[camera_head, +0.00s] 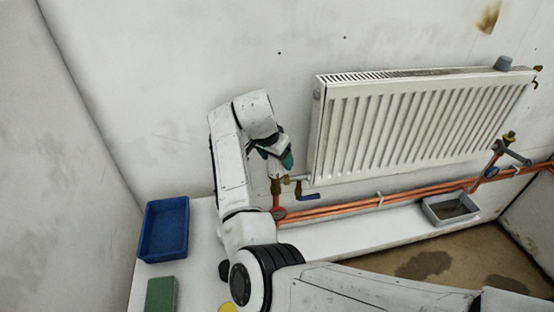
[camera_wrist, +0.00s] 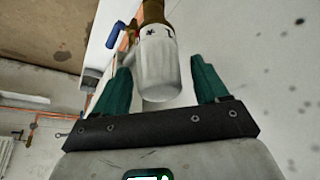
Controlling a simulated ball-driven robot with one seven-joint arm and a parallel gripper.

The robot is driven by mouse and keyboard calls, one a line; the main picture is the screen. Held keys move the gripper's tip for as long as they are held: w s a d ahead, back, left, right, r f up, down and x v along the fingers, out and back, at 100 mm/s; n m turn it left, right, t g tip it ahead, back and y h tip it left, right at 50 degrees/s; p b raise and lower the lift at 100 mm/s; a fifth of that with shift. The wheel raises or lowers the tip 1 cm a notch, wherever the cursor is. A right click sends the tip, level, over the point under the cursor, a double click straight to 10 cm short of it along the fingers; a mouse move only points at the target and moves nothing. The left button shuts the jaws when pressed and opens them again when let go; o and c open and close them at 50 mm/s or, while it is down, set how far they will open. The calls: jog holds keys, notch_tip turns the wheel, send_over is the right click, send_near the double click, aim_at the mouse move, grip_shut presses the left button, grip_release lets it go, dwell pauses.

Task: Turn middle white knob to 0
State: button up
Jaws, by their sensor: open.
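A white knob (camera_wrist: 158,68) with a ribbed side sits on a brass valve body (camera_wrist: 153,12) in the wrist view. Dark marks show near its base, but I cannot read the number. My gripper (camera_wrist: 160,72) has two green fingers spread wide, one on each side of the knob, with visible gaps. In the head view the knob (camera_head: 278,172) shows pale below my gripper (camera_head: 287,160), at the radiator's lower left corner. My arm and gripper partly hide it there. Only this white knob is clearly seen, so I cannot confirm that it is the middle one.
A white radiator (camera_head: 415,130) hangs on the wall. A blue lever (camera_head: 309,197) sits just right of the valve, above copper pipes (camera_head: 345,207). A blue tray (camera_head: 165,229), a green block (camera_head: 160,294) and a grey tray (camera_head: 450,208) lie on the ledge. A grey cap (camera_head: 503,63) tops the radiator.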

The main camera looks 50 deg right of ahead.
jog(key=v, duration=0.9)
jog(key=shift+a+r, duration=0.15)
jog(key=shift+r, duration=0.15)
